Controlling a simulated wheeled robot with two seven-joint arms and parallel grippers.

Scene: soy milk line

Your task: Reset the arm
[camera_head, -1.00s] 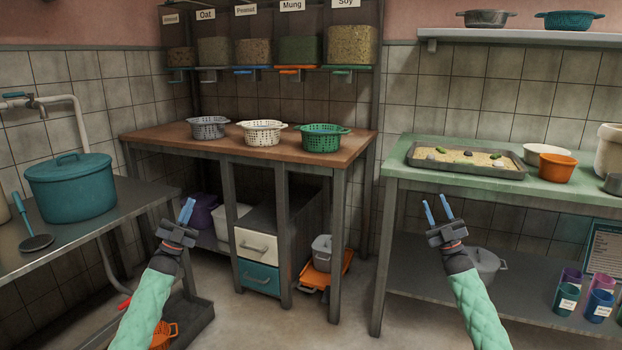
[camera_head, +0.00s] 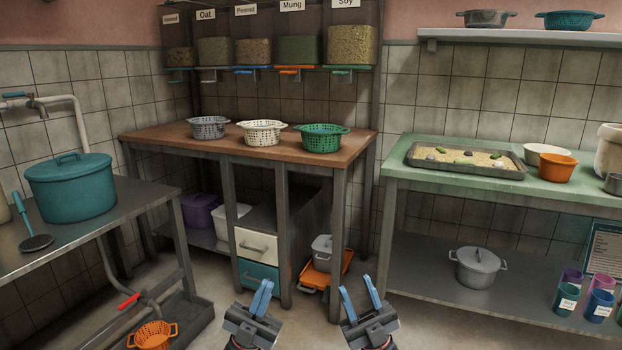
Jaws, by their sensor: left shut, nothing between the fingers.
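My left gripper (camera_head: 262,297) is low in the head view, left of centre, in front of the teal drawer. Its blue fingers are together with nothing between them. My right gripper (camera_head: 359,296) is low and right of centre, with its blue fingers apart and nothing between them. Both grippers point up and away from me over the floor, and neither touches anything. Most of both arms is below the picture.
A wooden table (camera_head: 190,143) with several baskets stands at the back under grain dispensers. A metal table (camera_head: 110,225) with a teal pot (camera_head: 70,190) is at left. A green table (camera_head: 400,170) with a tray (camera_head: 412,160) is at right.

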